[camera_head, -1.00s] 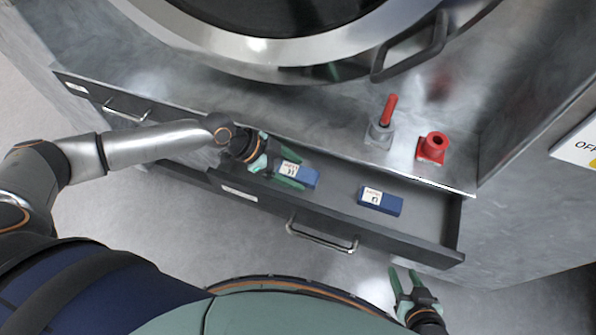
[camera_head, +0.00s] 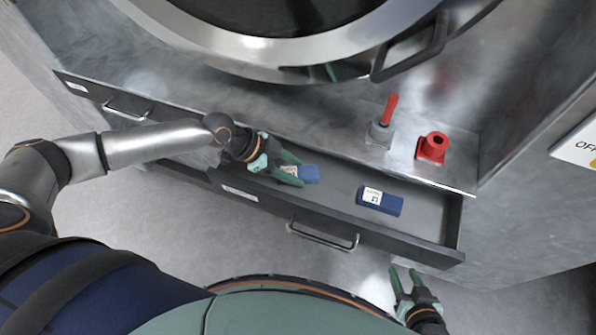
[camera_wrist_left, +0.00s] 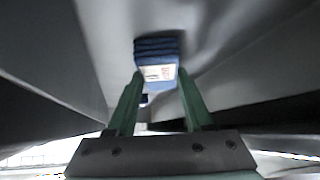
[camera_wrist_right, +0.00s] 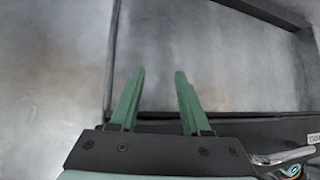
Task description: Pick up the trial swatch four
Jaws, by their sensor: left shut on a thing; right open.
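Two blue folded swatches with white labels are in the open drawer. The left swatch (camera_head: 308,174) is between the fingers of my left gripper (camera_head: 292,170), which is shut on it. In the left wrist view this swatch (camera_wrist_left: 156,56) shows as a blue stack with a label, at the fingertips of the gripper (camera_wrist_left: 158,80). The right swatch (camera_head: 380,200) lies apart on the drawer floor. The labels are too small to read surely. My right gripper (camera_head: 406,279) is open and empty, outside the drawer's front right; its fingers (camera_wrist_right: 157,85) show apart in the right wrist view.
The open drawer (camera_head: 420,215) has a front wall with a bar handle (camera_head: 322,237). A large round door (camera_head: 270,60) stands behind. The drawer floor right of the left gripper has free room.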

